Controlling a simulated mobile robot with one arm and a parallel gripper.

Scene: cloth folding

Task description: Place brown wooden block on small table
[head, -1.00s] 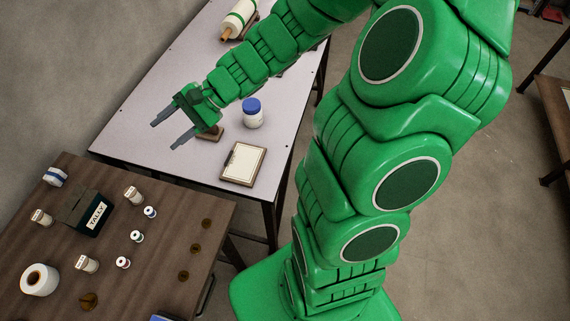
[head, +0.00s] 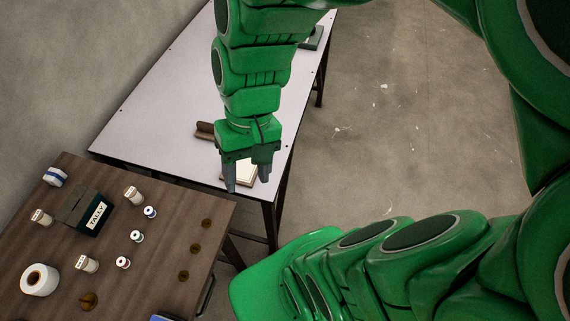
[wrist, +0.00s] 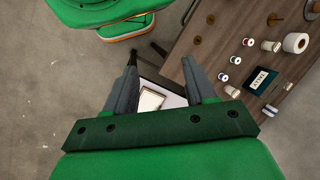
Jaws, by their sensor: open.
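A brown wooden piece (head: 205,131), likely the block, lies on the long white table (head: 160,115), left of my gripper and partly hidden by my arm. My gripper (head: 247,180) points down, open, above the near end of that table. In the wrist view my gripper (wrist: 161,82) has its fingers apart with nothing held between them. A framed cream card (head: 248,170) lies below the fingers, partly covered; it also shows in the wrist view (wrist: 151,100). The smaller brown-topped table (head: 150,245) stands in front, at lower left.
The brown-topped table carries a dark TALLY box (head: 85,212), a white roll (head: 39,280), and several small jars and spools. Its middle right has brown round pieces (head: 195,250). A dark green item (head: 313,38) lies at the white table's far end. Floor to the right is clear.

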